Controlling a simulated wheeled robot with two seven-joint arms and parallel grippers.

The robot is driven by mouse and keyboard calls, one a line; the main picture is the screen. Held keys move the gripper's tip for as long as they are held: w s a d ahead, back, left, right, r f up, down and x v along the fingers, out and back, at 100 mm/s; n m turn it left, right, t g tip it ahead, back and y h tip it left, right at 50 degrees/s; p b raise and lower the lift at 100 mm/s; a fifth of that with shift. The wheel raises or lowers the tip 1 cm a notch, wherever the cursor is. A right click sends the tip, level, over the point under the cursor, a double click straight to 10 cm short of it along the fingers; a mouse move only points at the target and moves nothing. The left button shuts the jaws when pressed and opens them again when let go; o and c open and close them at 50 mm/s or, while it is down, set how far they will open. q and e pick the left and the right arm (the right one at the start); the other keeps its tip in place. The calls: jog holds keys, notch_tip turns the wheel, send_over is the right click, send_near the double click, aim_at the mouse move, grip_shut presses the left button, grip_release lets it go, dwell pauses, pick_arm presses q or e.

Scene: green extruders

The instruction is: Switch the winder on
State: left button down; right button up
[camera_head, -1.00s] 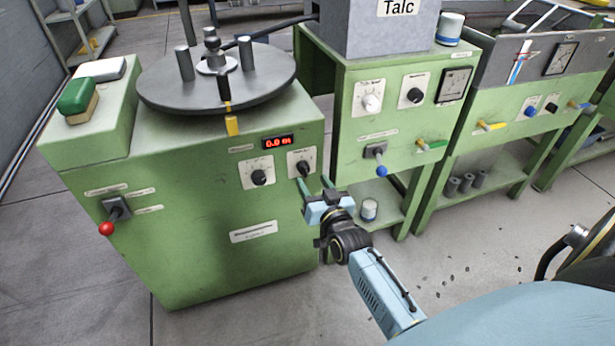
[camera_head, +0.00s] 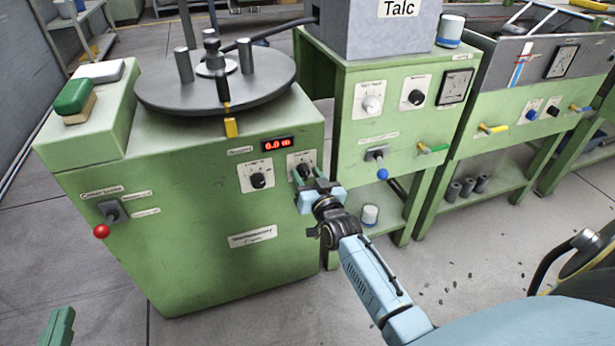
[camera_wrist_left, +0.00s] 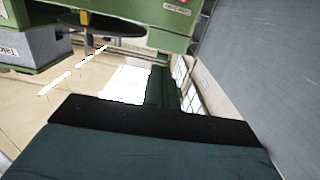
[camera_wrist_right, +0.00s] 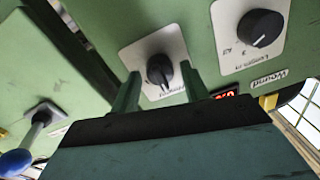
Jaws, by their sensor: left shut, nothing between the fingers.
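The winder is a green cabinet (camera_head: 200,190) with a round grey turntable (camera_head: 215,88) on top. Its front carries a red display (camera_head: 277,145), a left dial (camera_head: 258,180) and a right black knob (camera_head: 305,168) on white plates. My right gripper (camera_head: 306,178) is open at the right knob. In the right wrist view its two fingers (camera_wrist_right: 160,88) stand either side of this knob (camera_wrist_right: 160,71); contact is not clear. My left gripper (camera_head: 60,325) shows at the lower left, apart from the cabinet. Its fingers are together and empty in the left wrist view (camera_wrist_left: 161,88).
A red-ball lever (camera_head: 102,231) sticks out at the cabinet's left front. A green machine with a Talc box (camera_head: 375,25) and a blue-ball lever (camera_head: 382,173) stands to the right. A green-and-tan block (camera_head: 76,98) lies on the cabinet's raised left part. Floor in front is clear.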

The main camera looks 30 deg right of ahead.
jog(key=c, duration=0.8)
jog(key=shift+o, duration=0.2)
jog(key=m+p, duration=0.2)
jog(key=m, duration=0.3)
jog(key=shift+m, duration=0.3)
jog(key=m, duration=0.2)
jog(key=shift+f+m, duration=0.1)
jog(key=shift+m, duration=0.3)
pick_arm(q)
jog(key=s+a+f+g+y, duration=0.2)
jog(key=f+g, duration=0.3)
jog(key=f, duration=0.3)
jog(key=shift+s+a+f+g, duration=0.15)
jog(key=shift+s+a+g, duration=0.25)
jog(key=shift+s, duration=0.4)
pick_arm(e)
jog(key=m, duration=0.3)
jog(key=shift+m+t, duration=0.3)
jog(key=shift+m, duration=0.2)
